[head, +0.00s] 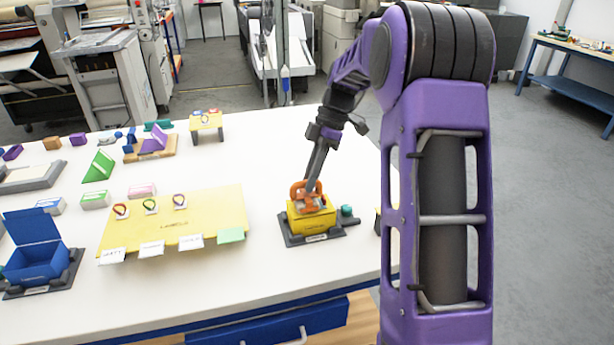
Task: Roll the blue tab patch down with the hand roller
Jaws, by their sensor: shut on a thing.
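My gripper (311,184) is at the end of my purple arm, right of the table's middle, pointing down. It is shut on an orange-framed tool (298,190) with a greyish middle, which looks like the hand roller. The tool is at the top of a yellow block (312,224) on a dark base (290,238). Whether it touches the block cannot be told. I cannot make out a blue tab patch; the block's top is partly hidden by the tool.
A teal knob (347,210) is right of the block. A yellow board (215,215) with several labelled tabs lies to the left. An open blue box (35,268) stands at the left front. A small yellow stand (207,122) is farther back. The white table (265,165) is clear between them.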

